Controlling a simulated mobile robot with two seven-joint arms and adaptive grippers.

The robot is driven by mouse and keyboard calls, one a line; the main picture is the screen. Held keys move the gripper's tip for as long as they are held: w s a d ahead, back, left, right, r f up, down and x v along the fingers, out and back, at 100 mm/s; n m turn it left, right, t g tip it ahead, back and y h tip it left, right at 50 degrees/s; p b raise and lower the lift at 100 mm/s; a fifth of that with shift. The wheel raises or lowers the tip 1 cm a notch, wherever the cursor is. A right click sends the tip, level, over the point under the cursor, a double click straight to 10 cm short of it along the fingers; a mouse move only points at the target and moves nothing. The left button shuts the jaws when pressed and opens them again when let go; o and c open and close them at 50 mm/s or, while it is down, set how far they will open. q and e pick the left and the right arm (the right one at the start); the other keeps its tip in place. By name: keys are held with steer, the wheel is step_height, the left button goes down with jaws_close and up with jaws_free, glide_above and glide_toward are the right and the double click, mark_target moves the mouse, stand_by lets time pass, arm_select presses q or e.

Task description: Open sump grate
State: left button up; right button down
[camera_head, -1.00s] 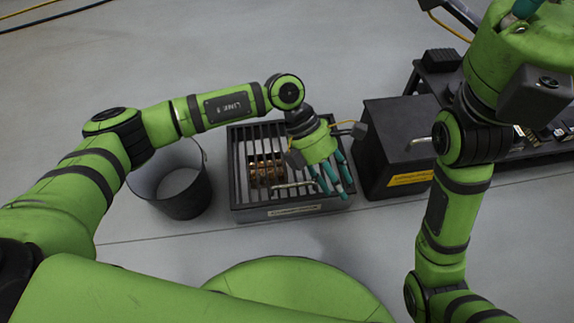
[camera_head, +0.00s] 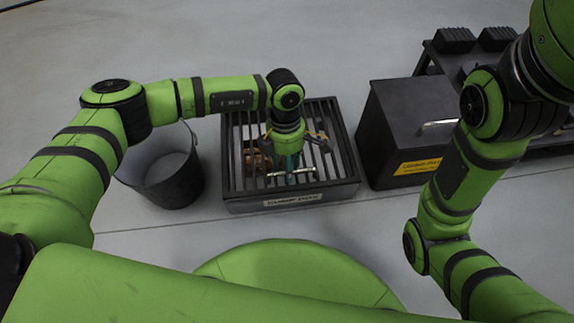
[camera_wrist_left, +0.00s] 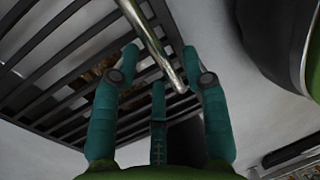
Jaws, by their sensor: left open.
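The sump grate (camera_head: 331,131) is a dark frame with parallel bars, lying flat and closed over a box with a label on its front. A pale metal bar handle (camera_head: 307,171) runs along its front side; it also shows in the left wrist view (camera_wrist_left: 150,38). My left gripper (camera_head: 291,178) is above the front of the grate, pointing down at the handle. In the left wrist view its teal fingers (camera_wrist_left: 160,62) are spread, with the handle between them. I cannot tell whether they touch it. My right gripper is out of view.
A dark bucket (camera_head: 174,180) stands left of the grate. A dark box (camera_head: 398,120) with a yellow label and a handle stands to the right, near a dark bench or rack (camera_head: 440,60). Brownish parts (camera_head: 254,160) show beneath the bars. Floor behind is clear.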

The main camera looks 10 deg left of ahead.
arm_select(q)
jaws_close()
steer(key=shift+r, duration=0.1)
